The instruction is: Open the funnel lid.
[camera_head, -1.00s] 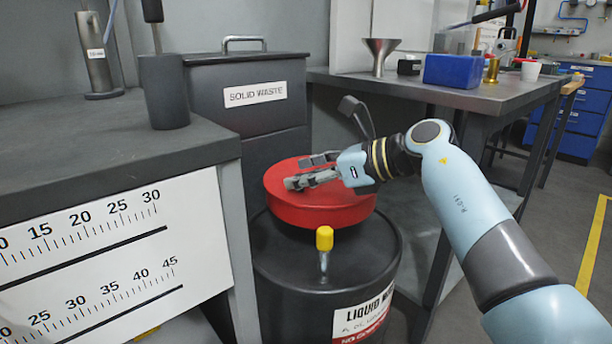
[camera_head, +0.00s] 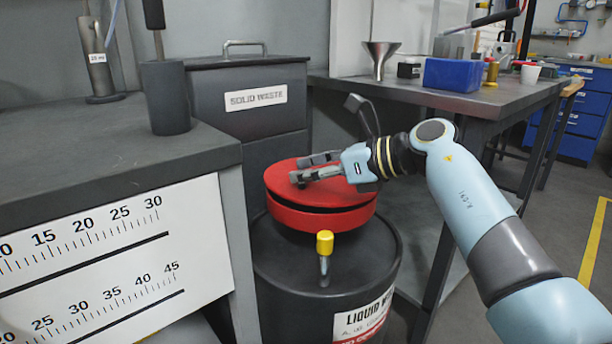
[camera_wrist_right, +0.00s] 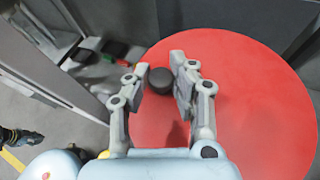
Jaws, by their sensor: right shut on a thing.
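The red funnel lid (camera_head: 338,192) sits tilted on the red funnel body (camera_head: 322,222) on top of the black drum. A dark gap shows between them along the front side. My right gripper (camera_head: 300,170) is over the lid, shut on its small dark knob. In the right wrist view the black knob (camera_wrist_right: 160,80) is between the fingertips (camera_wrist_right: 156,70), with the red lid top (camera_wrist_right: 235,100) filling most of the view. The far side of the lid and its hinge are partly hidden by the gripper. My left gripper is not in view.
The black liquid waste drum (camera_head: 290,268) has a yellow-capped fitting (camera_head: 325,243) in front of the funnel. A solid waste bin (camera_head: 250,115) stands behind. A counter (camera_head: 80,140) is on the left; a bench (camera_head: 430,95) with a metal funnel (camera_head: 380,58) is behind right.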

